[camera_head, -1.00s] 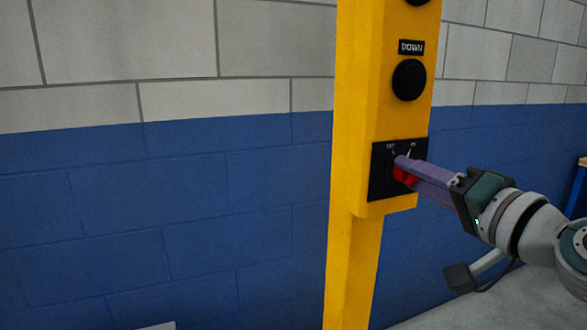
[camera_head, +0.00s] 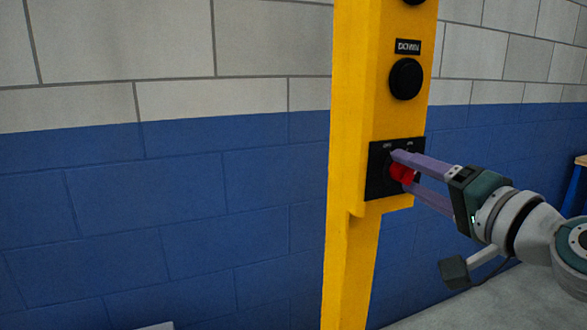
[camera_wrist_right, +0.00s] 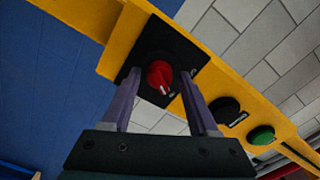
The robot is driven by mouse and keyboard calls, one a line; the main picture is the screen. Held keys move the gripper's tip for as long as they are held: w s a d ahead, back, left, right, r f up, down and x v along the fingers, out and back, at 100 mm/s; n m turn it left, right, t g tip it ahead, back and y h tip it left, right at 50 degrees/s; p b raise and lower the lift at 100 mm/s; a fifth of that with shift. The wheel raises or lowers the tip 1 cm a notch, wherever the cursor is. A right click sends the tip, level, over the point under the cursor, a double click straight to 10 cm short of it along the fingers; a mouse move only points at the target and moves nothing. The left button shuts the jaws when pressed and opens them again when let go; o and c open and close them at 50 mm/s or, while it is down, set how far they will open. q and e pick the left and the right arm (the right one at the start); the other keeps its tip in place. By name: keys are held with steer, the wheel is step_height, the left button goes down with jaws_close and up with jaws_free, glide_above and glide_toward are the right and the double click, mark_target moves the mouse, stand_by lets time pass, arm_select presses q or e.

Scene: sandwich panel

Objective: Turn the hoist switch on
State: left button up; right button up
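The hoist switch is a red knob (camera_head: 402,173) on a black plate (camera_head: 375,184) low on the yellow column. Small labels sit above it. In the right wrist view the red knob (camera_wrist_right: 159,74) has a white mark toward the picture's bottom; which label it points at I cannot tell. My right gripper (camera_head: 404,170) has its two purple fingers on either side of the knob. In the right wrist view the gripper (camera_wrist_right: 158,78) is open, with gaps showing between fingers and knob. My left gripper is not in view.
The yellow column (camera_head: 352,130) carries a black button (camera_head: 406,79) labelled DOWN above the switch. A green button (camera_wrist_right: 261,135) shows farther along it in the right wrist view. A blue and white block wall (camera_head: 150,200) stands behind. The space left of the column is clear.

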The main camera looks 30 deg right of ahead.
steer(key=shift+o, duration=0.7)
steer(key=shift+s, duration=0.25)
steer(key=s+a+b, duration=0.1)
steer(key=s+b, duration=0.1)
steer(key=s, duration=0.7)
steer(key=shift+s+b, duration=0.2)
steer(key=shift+b, duration=0.15)
